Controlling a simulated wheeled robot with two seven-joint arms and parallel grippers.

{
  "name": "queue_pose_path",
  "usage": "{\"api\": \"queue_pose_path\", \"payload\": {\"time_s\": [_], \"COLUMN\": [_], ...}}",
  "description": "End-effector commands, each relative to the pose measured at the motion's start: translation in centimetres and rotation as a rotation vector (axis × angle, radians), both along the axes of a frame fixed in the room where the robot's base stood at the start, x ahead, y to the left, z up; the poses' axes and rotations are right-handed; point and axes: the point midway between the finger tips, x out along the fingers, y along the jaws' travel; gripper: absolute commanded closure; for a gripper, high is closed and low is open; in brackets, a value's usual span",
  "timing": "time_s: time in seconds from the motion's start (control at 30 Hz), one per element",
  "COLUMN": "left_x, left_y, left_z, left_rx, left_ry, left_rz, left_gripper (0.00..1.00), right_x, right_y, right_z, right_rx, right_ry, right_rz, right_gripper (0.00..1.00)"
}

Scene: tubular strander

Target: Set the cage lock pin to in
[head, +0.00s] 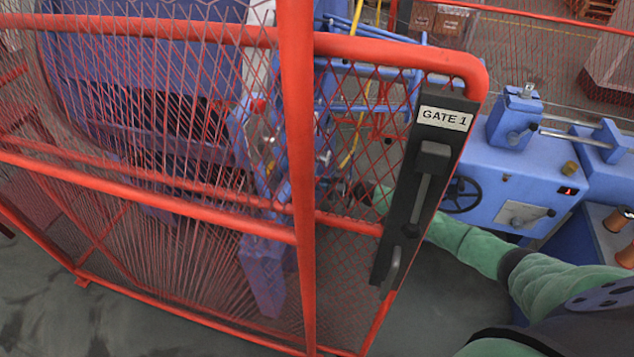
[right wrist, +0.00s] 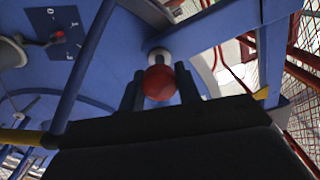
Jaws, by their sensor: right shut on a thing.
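The cage lock pin shows in the right wrist view as a red ball knob (right wrist: 159,82) on a pale collar at a blue frame. My right gripper (right wrist: 160,90) has its two dark fingers on either side of this knob and is shut on it. How deep the pin sits is hidden behind the knob. In the head view my right arm comes in from the right and passes behind the gate mesh. The right gripper (head: 345,190) is small and dark there, partly hidden by the mesh. My left gripper is not in view.
The red mesh gate (head: 300,150) with its black GATE 1 lock plate (head: 425,185) stands in front of my right arm. A blue cabinet (head: 500,190) with a handwheel (head: 461,195) is at the right. A dark marked plate (right wrist: 62,35) sits left of the knob.

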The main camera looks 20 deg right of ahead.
Motion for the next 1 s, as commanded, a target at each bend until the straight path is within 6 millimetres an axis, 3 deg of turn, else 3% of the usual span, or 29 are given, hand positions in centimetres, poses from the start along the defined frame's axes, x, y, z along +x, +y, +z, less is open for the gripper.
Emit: {"api": "queue_pose_path", "payload": {"time_s": [0.23,0.53,0.57,0.63,1.0], "left_x": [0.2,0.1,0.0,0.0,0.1], "left_y": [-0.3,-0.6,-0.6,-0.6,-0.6], "left_z": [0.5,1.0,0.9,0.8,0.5], "left_rx": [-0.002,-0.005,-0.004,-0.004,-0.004], "left_ry": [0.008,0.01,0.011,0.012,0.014], "left_rz": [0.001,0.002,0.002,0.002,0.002], "left_gripper": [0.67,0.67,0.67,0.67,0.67], "right_x": [1.7,1.9,1.9,1.9,1.6], "right_y": [2.4,2.6,2.6,2.6,2.3], "right_z": [0.1,0.2,0.2,0.2,0.0], "right_rx": [0.002,0.002,0.002,0.002,0.0], "right_ry": [-0.002,-0.002,-0.002,-0.002,-0.001], "right_rz": [-0.001,-0.001,-0.001,-0.001,0.0], "right_gripper": [1.0,1.0,0.61,0.47,0.45]}}
